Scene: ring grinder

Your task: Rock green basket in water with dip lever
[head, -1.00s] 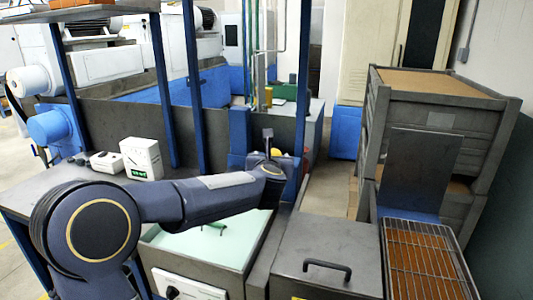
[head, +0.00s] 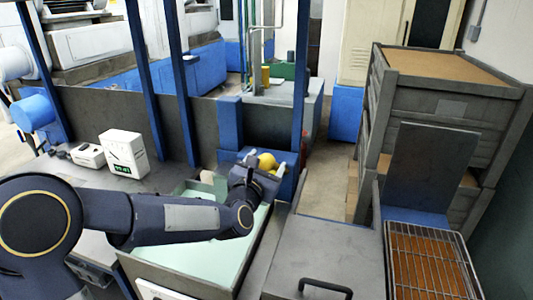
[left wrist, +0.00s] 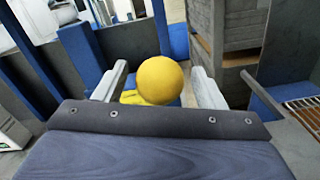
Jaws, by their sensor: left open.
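A yellow ball knob (head: 267,161), which looks like the dip lever's end, stands at the far end of the water tank. In the left wrist view the yellow knob (left wrist: 161,80) shows between the two pale fingers of my left gripper (left wrist: 162,84), with gaps on both sides. My left gripper (head: 265,166) is open around or just short of the knob; I cannot tell how deep. The tank (head: 180,255) holds pale green water, partly covered by my left arm. The green basket cannot be made out now. My right gripper is not in view.
A grey lidded box with a black handle (head: 326,287) stands right of the tank. A wire rack (head: 430,262) and stacked grey crates (head: 445,95) are farther right. A white box (head: 124,153) stands on the left bench. Blue posts rise behind.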

